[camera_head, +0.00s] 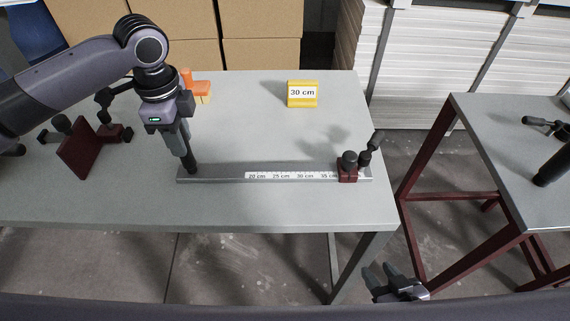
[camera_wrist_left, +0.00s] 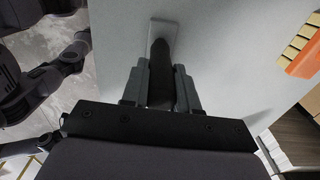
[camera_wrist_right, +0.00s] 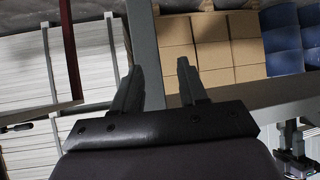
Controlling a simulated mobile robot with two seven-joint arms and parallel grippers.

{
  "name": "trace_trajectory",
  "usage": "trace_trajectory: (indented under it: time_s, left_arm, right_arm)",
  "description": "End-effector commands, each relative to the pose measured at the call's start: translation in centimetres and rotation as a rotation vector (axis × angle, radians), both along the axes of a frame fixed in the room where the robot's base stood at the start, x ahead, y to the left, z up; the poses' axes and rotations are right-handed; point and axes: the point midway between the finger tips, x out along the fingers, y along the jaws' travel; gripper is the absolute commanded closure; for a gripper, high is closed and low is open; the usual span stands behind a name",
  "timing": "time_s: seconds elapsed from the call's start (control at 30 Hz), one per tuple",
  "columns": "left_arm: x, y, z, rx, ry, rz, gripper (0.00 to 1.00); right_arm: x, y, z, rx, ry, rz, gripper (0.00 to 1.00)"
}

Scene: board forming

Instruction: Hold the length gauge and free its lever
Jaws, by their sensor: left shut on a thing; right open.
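The length gauge (camera_head: 220,174) is a long grey bar lying on the table, with a white scale marked from 20 cm to 35 cm. A dark red slider block (camera_head: 347,174) with a black knob sits near its right end, past the 35 cm mark. Its black lever (camera_head: 373,142) tilts up to the right. My left gripper (camera_head: 190,165) is shut on the black post at the gauge's left end. In the left wrist view the post (camera_wrist_left: 160,75) stands between the fingers. My right gripper (camera_head: 388,279) is open and empty, low in front of the table's right side.
A yellow sign (camera_head: 302,93) reading "30 cm" stands at the back of the table (camera_head: 240,120). Orange and yellow pieces (camera_head: 197,86) and a dark red clamp-like device (camera_head: 80,150) are at the left. A second table (camera_head: 510,150) stands at the right, across a gap.

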Motion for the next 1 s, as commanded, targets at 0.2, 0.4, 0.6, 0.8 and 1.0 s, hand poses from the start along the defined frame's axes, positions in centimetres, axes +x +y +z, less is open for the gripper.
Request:
trace_trajectory:
  time_s: [0.2, 0.4, 0.6, 0.8, 1.0]
  left_arm:
    - [-0.1, 0.0, -0.2, 0.000, 0.003, -0.001, 1.00]
    - [-0.1, 0.0, -0.2, 0.000, 0.003, -0.001, 1.00]
    - [-0.1, 0.0, -0.2, 0.000, 0.004, -0.001, 1.00]
    - [-0.1, 0.0, -0.2, 0.001, 0.004, -0.001, 1.00]
    - [-0.1, 0.0, -0.2, 0.001, 0.004, -0.001, 1.00]
  right_arm:
    - [0.0, 0.0, 0.0, 0.000, 0.000, 0.000, 0.96]
    - [0.4, -0.6, 0.2, -0.032, -0.022, 0.014, 1.00]
    - [4.1, -7.0, 2.6, -0.364, -0.218, 0.130, 1.00]
    - [9.9, -9.7, 9.6, -0.933, -0.619, 0.443, 1.00]
    - [13.1, -10.5, 16.0, -1.528, -1.001, 0.759, 1.00]
